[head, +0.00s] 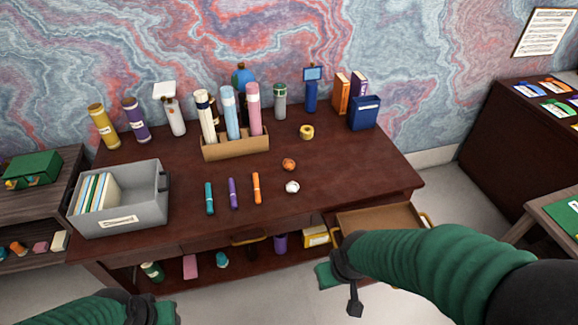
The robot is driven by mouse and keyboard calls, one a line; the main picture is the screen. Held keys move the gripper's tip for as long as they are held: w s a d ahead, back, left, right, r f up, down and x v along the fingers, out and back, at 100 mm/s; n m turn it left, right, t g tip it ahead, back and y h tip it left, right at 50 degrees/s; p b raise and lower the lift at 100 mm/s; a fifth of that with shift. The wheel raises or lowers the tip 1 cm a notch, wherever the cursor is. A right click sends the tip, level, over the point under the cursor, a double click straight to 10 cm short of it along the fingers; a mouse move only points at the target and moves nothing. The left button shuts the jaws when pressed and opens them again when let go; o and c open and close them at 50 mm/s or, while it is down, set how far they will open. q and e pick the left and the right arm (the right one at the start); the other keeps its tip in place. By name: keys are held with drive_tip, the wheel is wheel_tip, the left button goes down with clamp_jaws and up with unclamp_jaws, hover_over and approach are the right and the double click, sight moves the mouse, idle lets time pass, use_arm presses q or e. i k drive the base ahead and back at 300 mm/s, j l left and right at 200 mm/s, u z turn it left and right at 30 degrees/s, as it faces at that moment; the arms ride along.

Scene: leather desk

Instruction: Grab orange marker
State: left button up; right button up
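The orange marker (256,188) lies on the dark red-brown desk (340,170), near its front middle. A purple marker (233,194) and a teal marker (209,198) lie to its left, roughly parallel and apart from it. My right gripper (340,285) is in front of the desk by the open drawer, low and right of the orange marker and not touching it. My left gripper (160,312) is at the bottom edge, partly cut off, well below and left of the markers. I cannot make out the finger gap of either gripper. The orange marker is unobstructed.
A grey bin (150,205) of folders stands at the desk's left. A cardboard holder (235,146) with rolled tubes is behind the markers. An orange ball (289,164) and a white ball (292,187) lie right of them. An open drawer (375,217) juts out at front right.

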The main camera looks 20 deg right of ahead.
sight(258, 193)
drive_tip(key=i+j+u, duration=0.25)
drive_tip(key=i, duration=0.15)
drive_tip(key=i+u, duration=0.2)
drive_tip(key=i, duration=0.2)
